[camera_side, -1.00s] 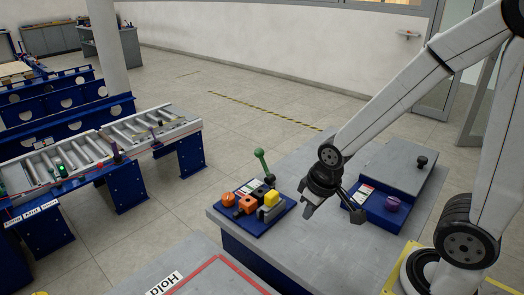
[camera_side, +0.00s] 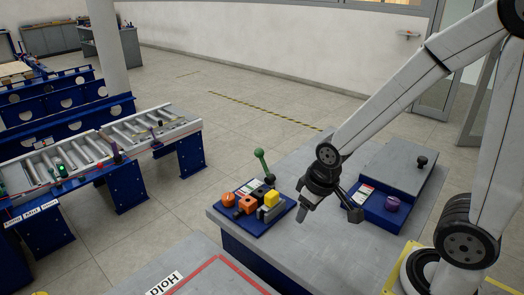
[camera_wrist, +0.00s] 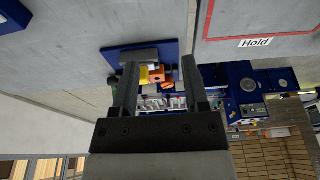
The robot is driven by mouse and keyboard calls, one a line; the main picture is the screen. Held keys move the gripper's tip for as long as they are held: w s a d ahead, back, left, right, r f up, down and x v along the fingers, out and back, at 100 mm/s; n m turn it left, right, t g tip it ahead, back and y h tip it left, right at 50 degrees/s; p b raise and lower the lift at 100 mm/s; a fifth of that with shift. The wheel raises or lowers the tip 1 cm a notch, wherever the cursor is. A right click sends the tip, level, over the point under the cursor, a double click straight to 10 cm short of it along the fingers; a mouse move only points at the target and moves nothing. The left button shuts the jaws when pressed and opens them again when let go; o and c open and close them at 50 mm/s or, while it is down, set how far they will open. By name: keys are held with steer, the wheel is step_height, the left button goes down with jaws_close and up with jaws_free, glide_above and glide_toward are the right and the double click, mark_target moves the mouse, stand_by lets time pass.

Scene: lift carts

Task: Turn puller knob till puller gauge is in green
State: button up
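A blue box (camera_side: 372,207) with a purple knob (camera_side: 392,204) stands to the right. I cannot tell which is the puller knob, and no gauge is readable. My gripper (camera_side: 303,214) is above the table between them, just right of the plate and apart from it. In the wrist view its fingers (camera_wrist: 160,62) are apart and empty, with the yellow block (camera_wrist: 144,75) showing between them.
The grey lid (camera_side: 391,166) of the blue box has a black knob (camera_side: 422,160). A table marked Hold with a red outline (camera_side: 217,265) is at the front. A roller conveyor (camera_side: 120,138) stands at left across open floor.

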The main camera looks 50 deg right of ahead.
steer(key=o, duration=0.4)
steer(key=shift+w, duration=1.2)
steer(key=m+t+h, duration=0.1)
steer(key=m+t, duration=0.1)
steer(key=m, duration=0.1)
glide_toward(228, 195)
steer(key=x, duration=0.2)
steer(key=shift+w+a+f, duration=0.1)
steer(key=shift+f, duration=0.05)
steer(key=shift+f, duration=0.15)
steer(key=shift+x, duration=3.7)
steer(key=c, duration=1.3)
